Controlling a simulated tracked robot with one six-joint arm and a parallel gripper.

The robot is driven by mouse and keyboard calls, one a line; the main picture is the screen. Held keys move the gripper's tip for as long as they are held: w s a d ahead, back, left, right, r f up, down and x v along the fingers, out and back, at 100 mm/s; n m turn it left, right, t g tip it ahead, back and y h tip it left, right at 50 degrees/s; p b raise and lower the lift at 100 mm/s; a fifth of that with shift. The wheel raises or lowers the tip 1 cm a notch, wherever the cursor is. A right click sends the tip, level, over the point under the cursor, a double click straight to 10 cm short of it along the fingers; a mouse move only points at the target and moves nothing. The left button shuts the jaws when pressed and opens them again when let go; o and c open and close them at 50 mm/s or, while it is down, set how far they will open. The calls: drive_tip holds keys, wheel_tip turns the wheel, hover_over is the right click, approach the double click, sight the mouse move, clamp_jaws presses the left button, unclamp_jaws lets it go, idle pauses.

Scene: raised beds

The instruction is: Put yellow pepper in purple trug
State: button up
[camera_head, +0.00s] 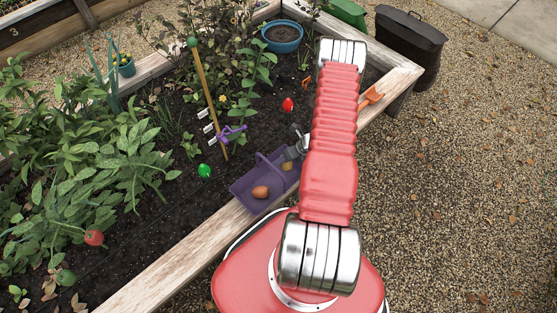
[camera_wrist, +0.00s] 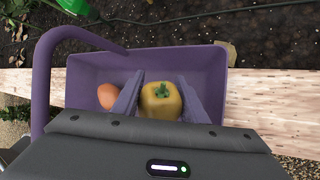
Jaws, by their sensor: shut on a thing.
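The purple trug (camera_head: 240,188) rests at the bed's wooden edge, and its rim (camera_wrist: 85,66) shows in the wrist view with the handle arching on the left. My gripper (camera_wrist: 160,84) is shut on the yellow pepper (camera_wrist: 160,101), one finger on each side. The pepper is within the trug's outline in the wrist view; I cannot tell whether it touches the trug's floor. In the head view the pepper (camera_head: 287,165) is a small yellow patch, partly hidden by my gripper. A brown-orange egg-shaped item (camera_head: 260,192) lies in the trug, left of the pepper (camera_wrist: 109,96).
A green item (camera_head: 204,170) and a red item (camera_head: 288,104) lie on the soil. A wooden stake (camera_head: 210,100) stands behind the trug. An orange-handled tool (camera_head: 372,95) lies at the bed's edge. Leafy plants fill the left; gravel on the right is open.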

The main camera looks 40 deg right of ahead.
drive_tip(key=shift+f, duration=0.75)
drive_tip(key=o, duration=1.3)
drive_tip(key=shift+r, duration=6.1)
drive_tip(key=shift+w, duration=0.1)
